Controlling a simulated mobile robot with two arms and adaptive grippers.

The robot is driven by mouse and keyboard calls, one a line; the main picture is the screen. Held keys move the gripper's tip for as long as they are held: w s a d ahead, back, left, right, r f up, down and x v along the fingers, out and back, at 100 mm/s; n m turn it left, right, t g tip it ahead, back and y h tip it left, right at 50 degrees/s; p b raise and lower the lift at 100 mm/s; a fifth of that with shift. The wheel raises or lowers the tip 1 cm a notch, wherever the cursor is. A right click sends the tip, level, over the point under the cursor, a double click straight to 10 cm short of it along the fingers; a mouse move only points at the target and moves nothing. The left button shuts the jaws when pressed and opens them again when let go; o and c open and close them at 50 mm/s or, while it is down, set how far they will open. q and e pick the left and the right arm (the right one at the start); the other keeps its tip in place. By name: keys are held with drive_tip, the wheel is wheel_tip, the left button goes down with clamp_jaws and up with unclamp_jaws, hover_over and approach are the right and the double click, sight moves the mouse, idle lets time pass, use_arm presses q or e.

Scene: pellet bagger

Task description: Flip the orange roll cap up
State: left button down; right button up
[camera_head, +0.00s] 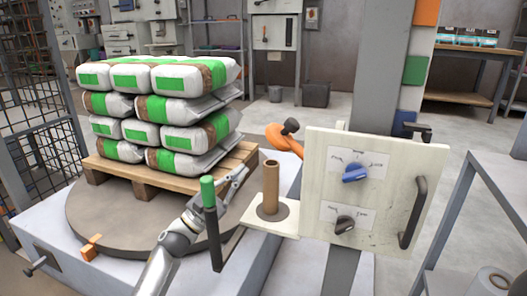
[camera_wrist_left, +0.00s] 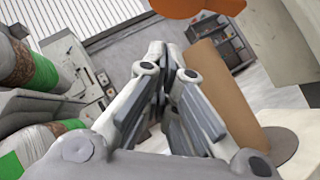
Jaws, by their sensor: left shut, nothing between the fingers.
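My left gripper (camera_head: 240,173) is shut and empty, just left of the tube and lower than the cap. It also shows in the left wrist view (camera_wrist_left: 166,62). My right gripper is out of view.
White and green bags (camera_head: 165,108) are stacked on a wooden pallet (camera_head: 145,175) at left. A green-topped handle (camera_head: 208,192) stands close to my left arm. The control panel (camera_head: 385,215) with knobs and a black handle (camera_head: 413,212) blocks the right side.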

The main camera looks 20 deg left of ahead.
use_arm(q)
drive_tip(key=w+d+r, duration=0.1)
drive_tip(key=r, duration=0.1)
drive_tip(key=w+d+r+b, duration=0.1)
drive_tip(key=d+r, duration=0.1)
drive_tip(key=w+d+r+b, duration=0.1)
drive_tip(key=w+d+r, duration=0.1)
drive_tip(key=shift+d+r, duration=0.1)
drive_tip(key=shift+r, duration=0.1)
drive_tip(key=shift+r, duration=0.15)
